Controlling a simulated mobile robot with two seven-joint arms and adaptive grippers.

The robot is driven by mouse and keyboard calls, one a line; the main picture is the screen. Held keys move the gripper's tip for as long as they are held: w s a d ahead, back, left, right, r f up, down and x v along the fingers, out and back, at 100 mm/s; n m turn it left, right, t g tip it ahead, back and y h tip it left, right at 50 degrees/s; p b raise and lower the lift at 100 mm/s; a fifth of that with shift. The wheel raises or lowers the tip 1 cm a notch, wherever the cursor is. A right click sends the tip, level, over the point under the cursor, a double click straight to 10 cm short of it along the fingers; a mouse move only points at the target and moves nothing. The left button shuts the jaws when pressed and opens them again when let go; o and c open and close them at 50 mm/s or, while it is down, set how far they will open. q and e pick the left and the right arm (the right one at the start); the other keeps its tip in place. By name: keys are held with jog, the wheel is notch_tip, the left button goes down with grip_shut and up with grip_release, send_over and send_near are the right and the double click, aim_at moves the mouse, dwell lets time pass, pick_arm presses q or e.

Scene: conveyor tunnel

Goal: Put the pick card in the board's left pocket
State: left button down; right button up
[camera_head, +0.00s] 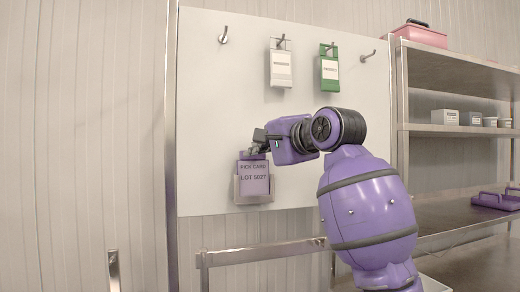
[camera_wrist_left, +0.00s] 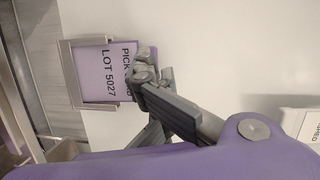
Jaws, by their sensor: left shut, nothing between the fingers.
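The purple pick card (camera_head: 254,178), printed "LOT 5027", sits upright in the metal-framed left pocket (camera_head: 237,189) low on the white board. Its top edge stands above the frame. In the left wrist view the card (camera_wrist_left: 90,73) shows turned sideways inside the pocket's frame (camera_wrist_left: 70,75). My left gripper (camera_head: 257,146) is at the card's top edge, shut with nothing between its fingers. In the left wrist view its fingertips (camera_wrist_left: 144,72) overlap part of the card's print, and I cannot tell whether they touch it. My right gripper is not in view.
A white tag holder (camera_head: 281,70) and a green-topped one (camera_head: 329,68) hang on the board (camera_head: 225,100) between two empty hooks. A metal rail (camera_head: 265,253) runs below. Shelves (camera_head: 455,130) with small tubs and a pink box (camera_head: 420,35) stand at right. My arm hides the board's lower right.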

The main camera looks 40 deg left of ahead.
pick_arm(q)
jog(key=v, duration=1.2)
dwell(1.1)
